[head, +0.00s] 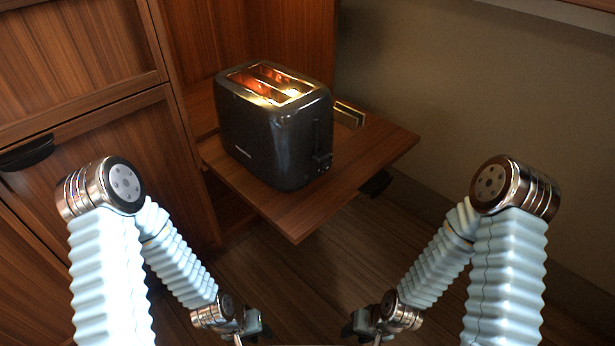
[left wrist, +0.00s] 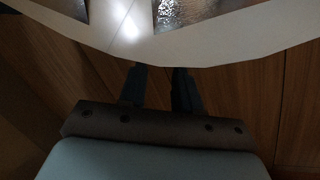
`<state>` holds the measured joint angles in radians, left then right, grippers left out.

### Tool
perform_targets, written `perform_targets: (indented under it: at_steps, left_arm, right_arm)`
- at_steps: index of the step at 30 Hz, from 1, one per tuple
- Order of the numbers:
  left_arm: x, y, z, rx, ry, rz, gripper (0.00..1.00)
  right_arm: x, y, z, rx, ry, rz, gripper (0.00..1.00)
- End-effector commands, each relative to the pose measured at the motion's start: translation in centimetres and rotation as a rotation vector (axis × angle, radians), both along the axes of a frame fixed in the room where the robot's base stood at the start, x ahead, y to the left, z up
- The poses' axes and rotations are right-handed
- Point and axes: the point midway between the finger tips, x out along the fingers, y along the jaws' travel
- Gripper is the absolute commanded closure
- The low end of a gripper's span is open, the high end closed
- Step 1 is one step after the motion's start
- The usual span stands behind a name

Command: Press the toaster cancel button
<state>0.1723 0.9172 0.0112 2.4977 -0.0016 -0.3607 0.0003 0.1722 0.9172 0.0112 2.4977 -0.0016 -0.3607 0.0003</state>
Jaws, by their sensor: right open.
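A dark grey toaster (head: 262,135) stands upright on a wooden pull-out shelf, its two slots glowing orange. A lever and small control parts (head: 322,160) show on its right end; I cannot make out which is the cancel button. My left gripper (head: 243,341) is low at the bottom edge of the head view, well short of the toaster. In the left wrist view its two fingers (left wrist: 158,88) stand apart with nothing between them. My right gripper (head: 372,341) is also low at the bottom edge, open and apart from the toaster; its fingertips are barely in view.
The wooden shelf (head: 300,222) juts out from the cabinet, with its front corner toward me. Cabinet doors with a dark handle (head: 27,153) are at the left. A plain wall (head: 470,90) is at the right. Space between my arms, in front of the shelf, is free.

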Motion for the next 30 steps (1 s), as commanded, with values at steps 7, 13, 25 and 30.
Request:
perform_targets:
  at_steps: [7, 13, 25, 30]
  left_arm:
    - [0.0, 0.0, -0.06, 0.0, 0.0, 0.0, 1.0]
    - [0.0, 0.0, -0.05, 0.0, 0.0, 0.0, 1.0]
    - [0.0, 0.0, -0.05, 0.0, 0.0, 0.0, 1.0]
    - [0.0, 0.01, -0.04, 0.0, 0.0, 0.0, 1.0]
  right_arm:
    - [0.0, 0.0, -0.06, 0.0, 0.0, 0.0, 0.57]
    - [0.0, 0.0, -0.05, 0.0, 0.0, 0.0, 0.57]
    - [0.0, -0.01, -0.04, 0.0, 0.0, 0.0, 0.57]
    - [0.0, -0.01, -0.04, 0.0, 0.0, 0.0, 0.57]
